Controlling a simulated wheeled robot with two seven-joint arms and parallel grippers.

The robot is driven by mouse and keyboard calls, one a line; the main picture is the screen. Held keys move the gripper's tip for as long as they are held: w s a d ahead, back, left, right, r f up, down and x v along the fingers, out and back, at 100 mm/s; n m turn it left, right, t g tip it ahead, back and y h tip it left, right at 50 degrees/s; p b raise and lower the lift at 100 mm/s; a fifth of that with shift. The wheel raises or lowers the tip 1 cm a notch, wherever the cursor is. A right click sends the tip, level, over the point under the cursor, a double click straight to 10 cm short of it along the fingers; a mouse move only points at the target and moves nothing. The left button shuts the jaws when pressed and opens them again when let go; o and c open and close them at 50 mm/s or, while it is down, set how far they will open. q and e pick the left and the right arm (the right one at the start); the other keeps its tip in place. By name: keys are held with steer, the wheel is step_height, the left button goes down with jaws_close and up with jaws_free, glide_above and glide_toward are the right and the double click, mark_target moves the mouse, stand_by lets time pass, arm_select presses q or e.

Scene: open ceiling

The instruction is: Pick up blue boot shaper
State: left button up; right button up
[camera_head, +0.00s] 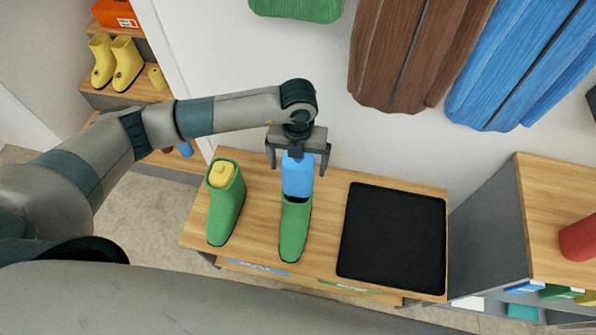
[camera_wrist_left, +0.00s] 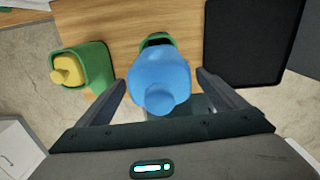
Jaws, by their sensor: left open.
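The blue boot shaper (camera_head: 298,175) stands upright in the top of a green boot (camera_head: 295,228) on the wooden table. My left gripper (camera_head: 298,165) is above that boot, with its open fingers on either side of the shaper's upper part. In the left wrist view the blue shaper (camera_wrist_left: 160,82) lies between the two fingers of my left gripper (camera_wrist_left: 162,90), with gaps at both sides. The shaper hides most of the boot (camera_wrist_left: 158,40) there. My right gripper is in neither view.
A second green boot (camera_head: 226,210) with a yellow shaper (camera_head: 221,175) stands to the left. A black tray (camera_head: 392,240) lies to the right on the table (camera_head: 335,190). Yellow boots (camera_head: 115,62) stand on a shelf at upper left. Brown and blue garments hang behind.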

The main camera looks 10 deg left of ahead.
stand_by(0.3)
arm_select(q)
steer(key=c, duration=1.5)
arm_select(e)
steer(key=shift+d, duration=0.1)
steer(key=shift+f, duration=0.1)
